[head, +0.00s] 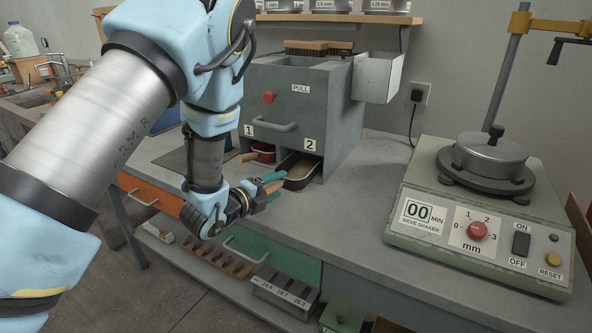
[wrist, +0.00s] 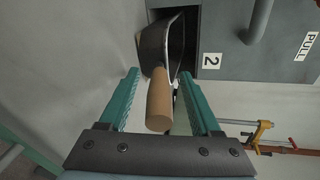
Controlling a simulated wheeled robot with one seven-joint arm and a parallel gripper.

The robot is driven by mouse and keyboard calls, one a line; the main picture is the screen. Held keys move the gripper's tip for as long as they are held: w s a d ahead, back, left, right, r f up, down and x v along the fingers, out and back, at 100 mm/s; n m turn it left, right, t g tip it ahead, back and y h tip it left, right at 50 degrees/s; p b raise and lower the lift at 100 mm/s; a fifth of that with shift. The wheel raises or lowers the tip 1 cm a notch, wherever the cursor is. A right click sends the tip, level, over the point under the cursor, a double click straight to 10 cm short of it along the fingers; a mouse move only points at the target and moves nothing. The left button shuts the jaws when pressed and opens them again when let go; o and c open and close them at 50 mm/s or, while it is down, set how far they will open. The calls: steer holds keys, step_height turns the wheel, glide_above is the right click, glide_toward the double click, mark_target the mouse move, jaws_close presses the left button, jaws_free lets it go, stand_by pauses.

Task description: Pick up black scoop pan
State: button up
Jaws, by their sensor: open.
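The black scoop pan (head: 300,180) sits in the opening marked 2 at the foot of the grey box, with pale material inside it. In the wrist view the pan (wrist: 151,42) lies ahead, and its wooden handle (wrist: 159,101) points back toward me. My gripper (head: 274,183) is at the front of opening 2, with its green fingers apart. In the wrist view my gripper (wrist: 160,78) is open, with one finger on each side of the handle. I see gaps beside the handle. In the head view the fingers hide most of the handle.
A red pan (head: 263,150) sits in opening 1, left of the black one. The grey box (head: 330,115) with its drawer handle (head: 275,126) rises above the pans. A sieve shaker (head: 480,215) stands at the right. The bench between them is clear.

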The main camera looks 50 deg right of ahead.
steer(key=shift+d+f, duration=0.1)
steer(key=shift+d, duration=0.3)
steer(key=shift+w, duration=0.1)
jaws_close()
stand_by(1.1)
